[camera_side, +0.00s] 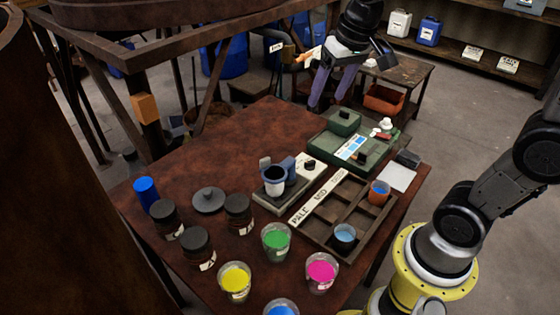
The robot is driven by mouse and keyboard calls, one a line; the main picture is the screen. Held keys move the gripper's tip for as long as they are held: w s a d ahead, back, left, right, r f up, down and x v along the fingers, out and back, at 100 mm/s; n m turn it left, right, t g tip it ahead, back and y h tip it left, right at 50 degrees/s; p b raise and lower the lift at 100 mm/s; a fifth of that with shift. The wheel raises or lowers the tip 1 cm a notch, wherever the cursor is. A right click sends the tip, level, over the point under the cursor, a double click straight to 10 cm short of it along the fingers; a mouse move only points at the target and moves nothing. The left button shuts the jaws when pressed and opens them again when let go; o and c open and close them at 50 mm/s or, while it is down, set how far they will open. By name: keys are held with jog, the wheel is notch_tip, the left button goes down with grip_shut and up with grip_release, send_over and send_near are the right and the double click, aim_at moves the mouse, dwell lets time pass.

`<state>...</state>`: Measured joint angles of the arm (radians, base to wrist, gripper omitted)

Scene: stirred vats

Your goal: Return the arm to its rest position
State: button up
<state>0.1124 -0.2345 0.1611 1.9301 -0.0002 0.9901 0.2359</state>
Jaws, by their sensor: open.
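My gripper (331,98) is at the top of the picture, above the far right part of the brown table (235,135). Its two purplish fingers point down and are spread apart, with nothing seen between them. It hangs apart from the green box (375,147) below it. My arm rises from a yellow base at the lower right; part of it is outside the picture.
Cups of green (276,240), yellow (235,282) and pink (321,272) stand in front. Dark jars (166,218) are left.

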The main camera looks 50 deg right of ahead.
jog(key=s+a+f+n+t, duration=0.1)
jog(key=s+n, duration=0.1)
jog(key=s, duration=0.6)
jog(key=s+a+f+n+t, duration=0.1)
jog(key=s+a+f+n, duration=0.1)
jog(key=s, duration=0.5)
jog(key=shift+s+a, duration=0.3)
jog(key=shift+s, duration=0.05)
